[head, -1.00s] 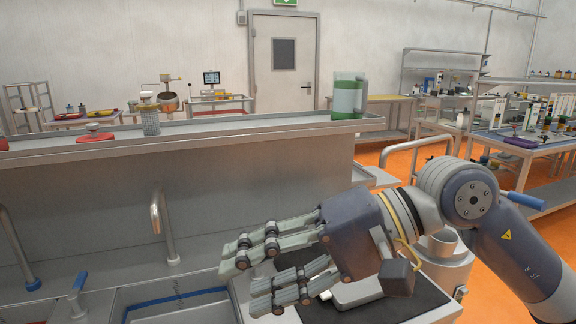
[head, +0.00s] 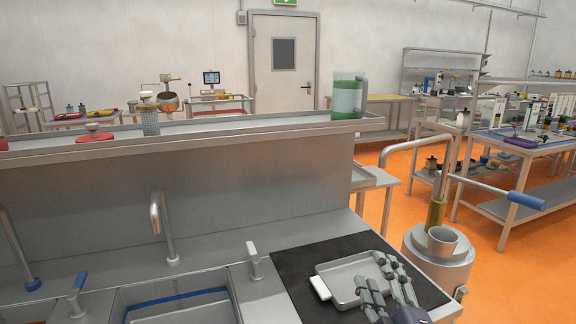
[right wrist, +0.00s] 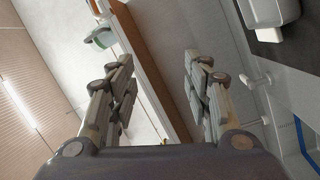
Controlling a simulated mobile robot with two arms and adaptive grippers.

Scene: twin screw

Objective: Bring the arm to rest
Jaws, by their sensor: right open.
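My right gripper (head: 385,290) is at the bottom right of the head view, in front of the tray's right side. In the right wrist view its two finger groups (right wrist: 158,100) stand wide apart with nothing between them. Most of my right arm is out of the head view. My left gripper is in neither view.
A metal tray (head: 345,283) with a white handle lies on a black mat (head: 290,262) beside the sink (head: 180,305). A steel pot (head: 438,258) with a blue-handled lever (head: 525,200) stands at right. A green jug (head: 346,97) stands on the shelf (head: 230,130).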

